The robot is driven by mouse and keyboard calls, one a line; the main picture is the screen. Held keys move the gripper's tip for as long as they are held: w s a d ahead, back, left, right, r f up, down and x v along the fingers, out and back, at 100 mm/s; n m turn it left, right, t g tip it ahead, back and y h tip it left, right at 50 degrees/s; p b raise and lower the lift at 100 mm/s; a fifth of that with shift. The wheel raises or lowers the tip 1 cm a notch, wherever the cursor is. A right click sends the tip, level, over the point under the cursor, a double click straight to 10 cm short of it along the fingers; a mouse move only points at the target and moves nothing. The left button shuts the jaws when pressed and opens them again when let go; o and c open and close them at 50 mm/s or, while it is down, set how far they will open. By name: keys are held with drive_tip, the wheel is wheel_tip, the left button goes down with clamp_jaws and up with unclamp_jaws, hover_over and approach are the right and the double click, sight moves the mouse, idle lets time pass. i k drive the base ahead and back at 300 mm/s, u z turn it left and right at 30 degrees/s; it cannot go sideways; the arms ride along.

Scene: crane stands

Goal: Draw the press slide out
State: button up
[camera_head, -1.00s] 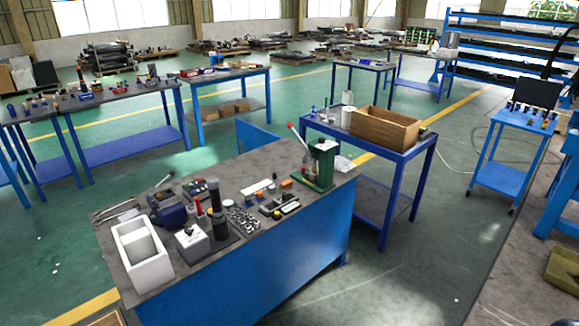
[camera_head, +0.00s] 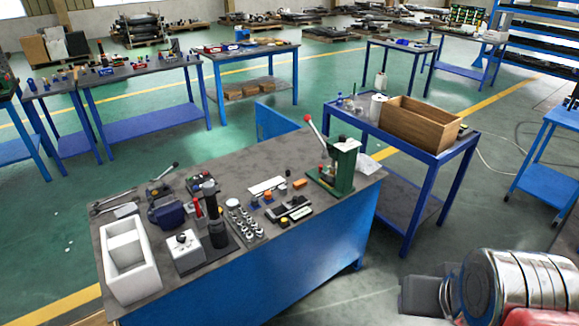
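A green press (camera_head: 346,166) with a red-tipped lever (camera_head: 316,133) stands upright at the far right end of the blue workbench (camera_head: 250,268). Its slide is too small to tell apart from the press body in this view. Part of my arm, a silver cylindrical joint, shows at the bottom right, apart from the bench. My gripper is not in view.
The bench top also holds a white box (camera_head: 128,262), a blue vise (camera_head: 168,214), a black cylindrical tool (camera_head: 215,217) and several small parts. Behind the press, a blue table (camera_head: 455,147) carries a wooden crate (camera_head: 432,138). Green floor is open in front of the bench's right end.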

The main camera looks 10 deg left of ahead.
sight(329, 179)
drive_tip(key=u, duration=0.3)
drive_tip(key=i, duration=1)
drive_tip(key=u, duration=0.25)
